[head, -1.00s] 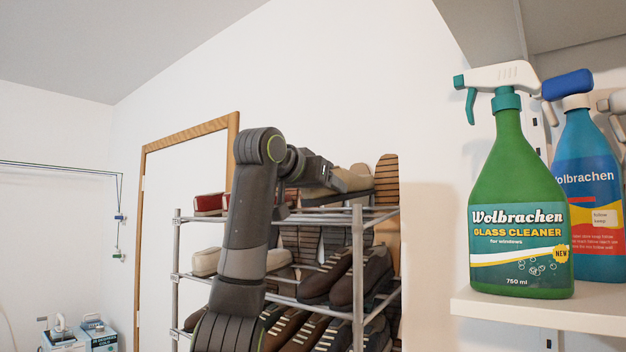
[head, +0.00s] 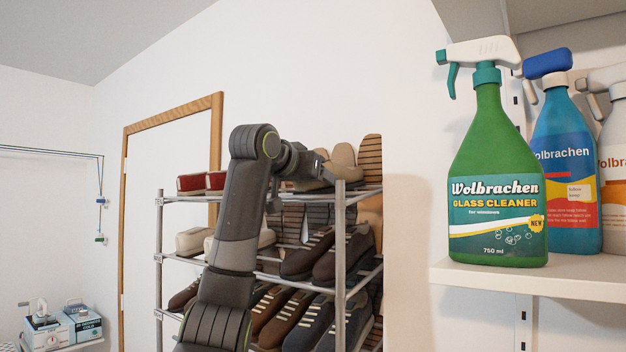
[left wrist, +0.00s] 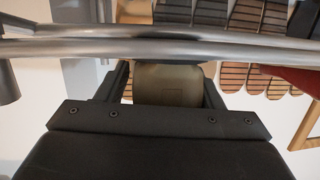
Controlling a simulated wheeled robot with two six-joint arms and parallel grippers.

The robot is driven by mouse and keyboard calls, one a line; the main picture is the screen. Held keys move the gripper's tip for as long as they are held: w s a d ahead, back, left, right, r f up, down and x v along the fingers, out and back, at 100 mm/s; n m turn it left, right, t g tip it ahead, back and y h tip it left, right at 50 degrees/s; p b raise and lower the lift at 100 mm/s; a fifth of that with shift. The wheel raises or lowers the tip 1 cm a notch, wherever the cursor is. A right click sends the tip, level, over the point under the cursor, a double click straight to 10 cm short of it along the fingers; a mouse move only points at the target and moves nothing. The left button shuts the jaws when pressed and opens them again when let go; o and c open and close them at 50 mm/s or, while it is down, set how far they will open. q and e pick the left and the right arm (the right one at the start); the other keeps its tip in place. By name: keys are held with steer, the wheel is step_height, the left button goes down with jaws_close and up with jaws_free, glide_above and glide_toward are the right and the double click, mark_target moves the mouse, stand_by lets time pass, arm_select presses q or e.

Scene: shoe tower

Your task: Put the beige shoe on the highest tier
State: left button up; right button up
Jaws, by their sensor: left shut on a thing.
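The beige shoe (head: 343,157) is at the right end of the rack's top tier (head: 361,191) in the head view. My left gripper (head: 318,172) reaches in from the left at that tier's height. In the left wrist view the gripper (left wrist: 167,88) is shut on the beige shoe (left wrist: 168,86), whose end shows between the fingers. Much of the shoe is hidden by the gripper and a metal rail. I cannot tell whether it touches the tier. My right gripper is not in view.
A red shoe (head: 191,183) is on the top tier's left. A striped sole (head: 371,158) stands upright close behind the beige shoe. Dark brown shoes (head: 342,252) fill lower tiers. A rail (left wrist: 200,48) crosses near my gripper. Spray bottles (head: 493,180) stand on a shelf at right.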

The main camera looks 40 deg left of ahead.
mark_target(296, 195)
arm_select(q)
steer(key=o, duration=1.6)
steer(key=shift+c, duration=0.2)
steer(key=shift+s+f+b, duration=0.1)
steer(key=shift+s+b, duration=0.35)
steer(key=shift+s, duration=0.05)
steer(key=shift+s+d+f+b, duration=0.15)
steer(key=shift+s+b, duration=0.5)
steer(key=shift+s, duration=0.55)
steer(key=shift+s+d+f+b, duration=0.15)
steer(key=shift+s+b, duration=0.5)
steer(key=shift+s, duration=0.5)
steer(key=s+d+b, duration=0.1)
steer(key=s+b, duration=0.2)
steer(key=s, duration=0.5)
steer(key=shift+s+f, duration=0.2)
steer(key=shift+w, duration=0.1)
